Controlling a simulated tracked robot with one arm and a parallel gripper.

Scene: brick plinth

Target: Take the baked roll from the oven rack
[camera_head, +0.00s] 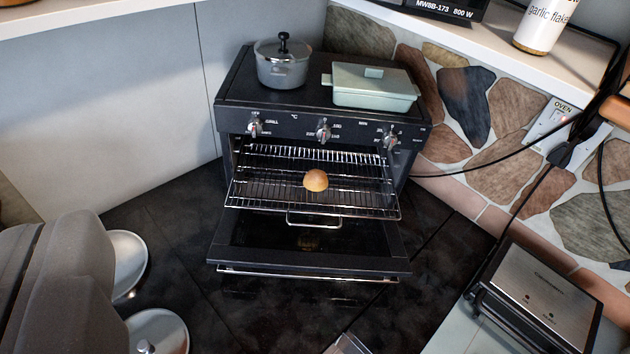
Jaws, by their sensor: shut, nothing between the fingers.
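The baked roll (316,180) is a small golden-brown dome. It sits on the wire oven rack (250,195), a little right of its middle. The rack is pulled partly out of the small black oven (290,112). The oven door (255,245) is folded down below the rack, and the roll is mirrored faintly in its dark glass. A wire handle loop hangs at the rack's front edge. I cannot make out my gripper in this view, and nothing touches the roll.
A grey lidded pot (283,68) and a pale green lidded dish (372,88) stand on the oven. A silver grill (540,300) is at lower right. Black cords run along the stone wall. A shelf (480,35) overhangs at upper right. Dark floor lies before the door.

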